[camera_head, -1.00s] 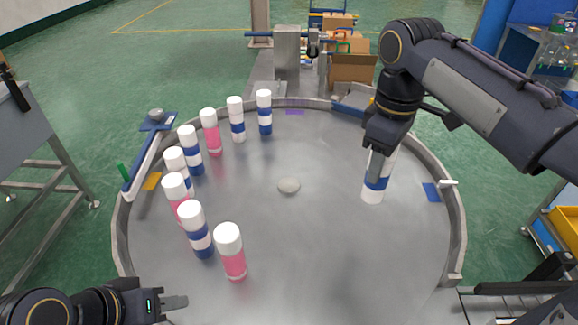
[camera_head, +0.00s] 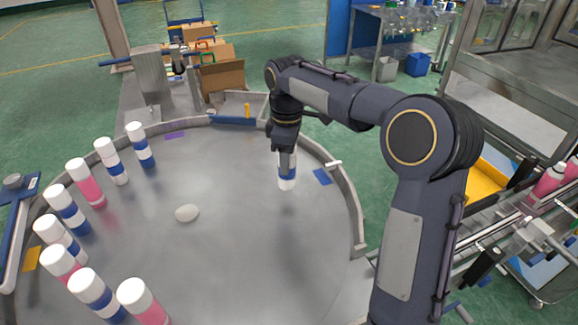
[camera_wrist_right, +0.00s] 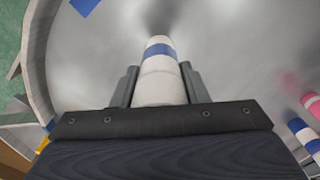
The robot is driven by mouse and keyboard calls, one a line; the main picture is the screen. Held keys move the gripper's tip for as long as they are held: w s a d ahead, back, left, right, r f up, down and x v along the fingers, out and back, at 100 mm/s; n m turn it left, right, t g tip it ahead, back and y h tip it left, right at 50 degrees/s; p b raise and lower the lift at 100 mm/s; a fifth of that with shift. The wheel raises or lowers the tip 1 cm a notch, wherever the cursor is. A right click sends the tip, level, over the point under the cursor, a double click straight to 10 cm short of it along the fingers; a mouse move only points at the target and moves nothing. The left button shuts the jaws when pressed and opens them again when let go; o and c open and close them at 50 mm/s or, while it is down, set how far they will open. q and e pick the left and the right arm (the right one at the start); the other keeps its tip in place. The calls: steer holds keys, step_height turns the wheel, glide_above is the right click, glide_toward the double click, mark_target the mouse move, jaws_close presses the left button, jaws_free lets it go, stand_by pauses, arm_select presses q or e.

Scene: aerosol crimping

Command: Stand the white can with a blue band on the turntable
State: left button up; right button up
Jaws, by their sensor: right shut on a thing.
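The white can with a blue band (camera_head: 287,172) is upright over the right side of the grey turntable (camera_head: 235,255), near its rim. My right gripper (camera_head: 287,157) is shut on its upper part from above. In the right wrist view the can (camera_wrist_right: 158,75) sits between the two fingers (camera_wrist_right: 158,88), its banded end pointing away from the wrist. Whether its base touches the turntable or hangs just above cannot be told. My left gripper is out of view.
Several white-capped cans with pink or blue bands, such as a pink one (camera_head: 85,183), stand along the turntable's left side. A pale disc (camera_head: 187,213) lies mid-surface. A blue mark (camera_head: 322,177) lies right of the held can, inside the raised rim (camera_head: 350,205).

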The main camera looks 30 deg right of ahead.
steer(key=shift+w+d+f, duration=0.3)
steer(key=shift+f, duration=0.2)
steer(key=shift+w+d+f, duration=0.1)
steer(key=shift+f, duration=0.85)
steer(key=shift+w+d+f, duration=0.1)
steer(key=shift+f, duration=0.8)
steer(key=shift+f, duration=0.15)
steer(key=o, duration=1.1)
step_height(320, 180, up, 8)
steer(key=shift+f, duration=0.1)
